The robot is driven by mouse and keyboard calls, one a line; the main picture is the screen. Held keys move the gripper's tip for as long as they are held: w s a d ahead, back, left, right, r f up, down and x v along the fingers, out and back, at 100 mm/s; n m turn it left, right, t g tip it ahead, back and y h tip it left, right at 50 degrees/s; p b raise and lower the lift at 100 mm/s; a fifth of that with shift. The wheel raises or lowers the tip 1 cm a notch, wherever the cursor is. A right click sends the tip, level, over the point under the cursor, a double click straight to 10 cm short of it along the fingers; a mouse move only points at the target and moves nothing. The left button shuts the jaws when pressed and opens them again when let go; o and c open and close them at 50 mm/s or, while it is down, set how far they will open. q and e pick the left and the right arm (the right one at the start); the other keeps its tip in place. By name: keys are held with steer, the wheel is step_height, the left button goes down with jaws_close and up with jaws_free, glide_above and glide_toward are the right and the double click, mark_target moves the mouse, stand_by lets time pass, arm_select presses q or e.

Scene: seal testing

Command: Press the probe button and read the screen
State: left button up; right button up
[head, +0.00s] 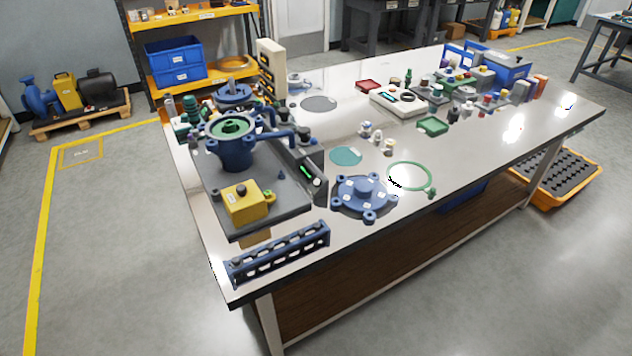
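A yellow box (240,207) stands on the dark base plate (288,201) at the near left of the table. I cannot tell whether this is the probe button. A dark upright device with a small lit green screen (306,170) stands at the plate's right edge. Its reading is too small to make out. A blue flanged housing (236,153) with a green top stands behind the yellow box. Neither of my grippers is in view.
A blue rack (279,254) lies along the table's near left edge. A blue round cover (362,197) and a green ring (409,176) lie right of the plate. Several small parts and boxes fill the far side. The table's front right strip is clear.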

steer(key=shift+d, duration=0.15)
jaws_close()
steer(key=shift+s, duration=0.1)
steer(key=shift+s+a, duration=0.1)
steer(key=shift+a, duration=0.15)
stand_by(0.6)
